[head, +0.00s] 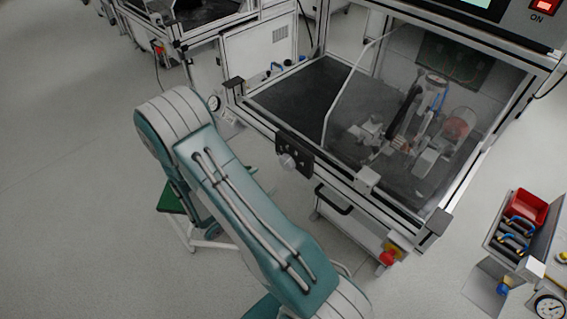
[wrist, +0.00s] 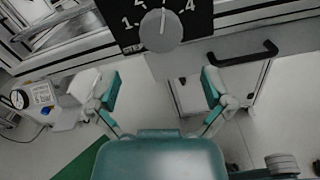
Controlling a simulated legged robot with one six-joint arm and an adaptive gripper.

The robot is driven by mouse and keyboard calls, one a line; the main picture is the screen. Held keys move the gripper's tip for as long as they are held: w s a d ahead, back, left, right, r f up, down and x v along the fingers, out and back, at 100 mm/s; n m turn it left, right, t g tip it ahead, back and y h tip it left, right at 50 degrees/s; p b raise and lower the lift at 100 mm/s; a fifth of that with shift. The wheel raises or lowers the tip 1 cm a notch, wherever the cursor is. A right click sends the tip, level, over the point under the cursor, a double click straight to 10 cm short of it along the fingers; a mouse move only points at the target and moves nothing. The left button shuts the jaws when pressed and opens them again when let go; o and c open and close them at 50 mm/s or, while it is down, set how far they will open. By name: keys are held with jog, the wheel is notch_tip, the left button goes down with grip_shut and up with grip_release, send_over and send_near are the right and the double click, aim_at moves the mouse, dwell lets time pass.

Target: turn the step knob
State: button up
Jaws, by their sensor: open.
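The step knob (wrist: 161,30) is a round grey dial with a pale pointer line, on a black plate (wrist: 117,17) with white numbers. In the wrist view it is at the top centre, and its line points nearly straight up. In the head view the knob (head: 287,161) is on the front rail of the test station, right of my arm. My gripper (wrist: 159,88) is open and empty, with teal pads on both fingers. In the picture the knob lies above the space between the fingertips, apart from both. The gripper is not clearly visible in the head view.
A black drawer handle (wrist: 245,55) is right of the gripper; it also shows below the rail in the head view (head: 333,200). A gauge unit (wrist: 30,97) is at left. A red emergency button (head: 387,258) and a tool caddy (head: 513,232) stand farther right. Open floor lies left.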

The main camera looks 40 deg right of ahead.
aim_at(284, 165)
jog(key=d, duration=0.8)
jog(key=shift+w+d, duration=0.25)
jog(key=shift+w, duration=0.1)
jog(key=c, duration=1)
